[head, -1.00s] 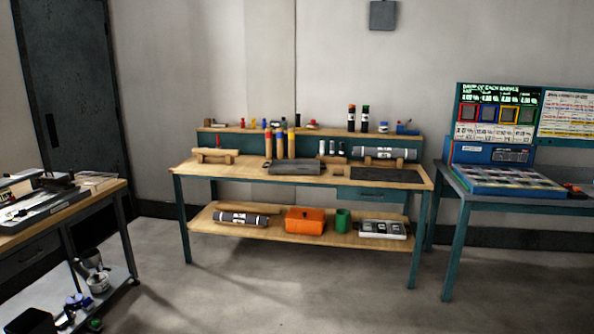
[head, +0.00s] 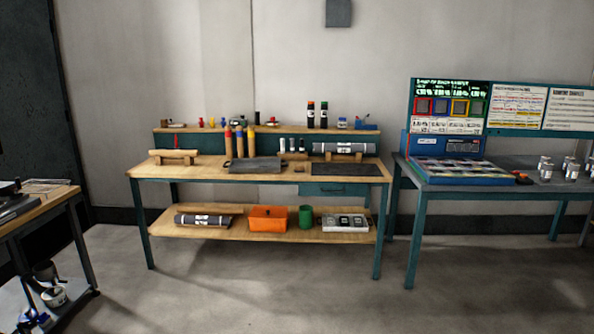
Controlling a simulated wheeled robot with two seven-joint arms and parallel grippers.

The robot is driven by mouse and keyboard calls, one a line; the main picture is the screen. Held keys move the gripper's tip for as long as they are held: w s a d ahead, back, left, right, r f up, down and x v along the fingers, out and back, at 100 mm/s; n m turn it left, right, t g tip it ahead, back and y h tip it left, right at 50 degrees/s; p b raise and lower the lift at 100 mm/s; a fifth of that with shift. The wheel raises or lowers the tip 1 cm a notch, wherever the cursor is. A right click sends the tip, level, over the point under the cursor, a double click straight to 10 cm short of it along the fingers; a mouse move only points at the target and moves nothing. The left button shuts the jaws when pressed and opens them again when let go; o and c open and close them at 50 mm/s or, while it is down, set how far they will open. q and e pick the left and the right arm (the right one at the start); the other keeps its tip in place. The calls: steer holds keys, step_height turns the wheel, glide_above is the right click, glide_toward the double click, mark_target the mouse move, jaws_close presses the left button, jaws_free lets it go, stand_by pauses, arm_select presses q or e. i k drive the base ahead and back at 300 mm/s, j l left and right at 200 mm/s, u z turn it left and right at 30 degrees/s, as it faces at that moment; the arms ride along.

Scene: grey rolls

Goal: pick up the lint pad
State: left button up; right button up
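I cannot tell for sure which thing is the lint pad. On the wooden-topped workbench (head: 215,173) in the middle lie a raised dark grey slab (head: 254,165) and a flat dark mat (head: 346,169) to its right. A small tan block (head: 299,168) sits between them. A white tray with dark and grey pieces (head: 345,222) is on the lower shelf. Neither of my grippers is in view.
The lower shelf also holds a grey roll (head: 202,220), an orange bin (head: 268,218) and a green cup (head: 305,216). A grey-topped table (head: 480,195) with a blue sample case (head: 462,172) stands right. A cart (head: 45,210) stands left. The floor in front (head: 240,285) is clear.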

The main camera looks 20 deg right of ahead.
mark_target(298, 168)
steer(key=i, duration=1.1)
steer(key=i+z, duration=0.1)
steer(key=i, duration=1.05)
steer(key=i+j, duration=0.15)
steer(key=i, duration=0.95)
steer(key=i+j, duration=0.1)
steer(key=i, duration=1.05)
steer(key=i+z, duration=0.25)
steer(key=i, duration=0.15)
steer(key=i+j+z, duration=0.25)
steer(key=i, duration=0.15)
